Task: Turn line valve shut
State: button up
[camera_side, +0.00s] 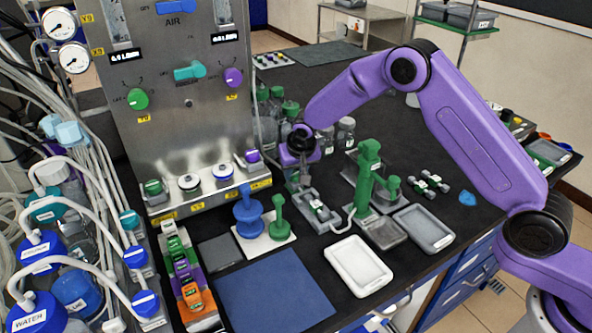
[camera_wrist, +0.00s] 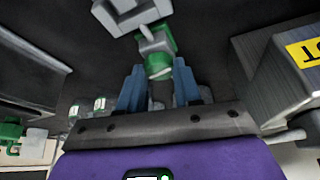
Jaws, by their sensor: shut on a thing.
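The line valve shows in the wrist view as a green and grey part (camera_wrist: 157,45) with a grey block at its far end. The fingers of my gripper (camera_wrist: 158,77) are blue and stand on either side of its near green part, closed on it. In the side view my gripper (camera_side: 304,184) points down at the back of a small grey fixture (camera_side: 318,211) with a green and white piece, on the black bench. The fingertips and the gripped part are small and partly hidden there, so the handle's angle cannot be told.
A green stand (camera_side: 367,180) rises just right of my gripper. The steel panel (camera_side: 185,110) with knobs stands to the left, and green-capped bottles (camera_side: 290,110) stand behind. A white tray (camera_side: 358,266) and a blue mat (camera_side: 275,298) lie in front.

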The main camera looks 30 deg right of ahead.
jog(key=shift+m+h, duration=0.4)
jog(key=shift+m, duration=0.6)
jog(key=shift+a, duration=0.1)
jog(key=o, duration=1)
jog(key=shift+o, duration=0.2)
jog(key=shift+r, duration=0.1)
jog(key=v, duration=1.7)
jog(key=shift+r, duration=0.15)
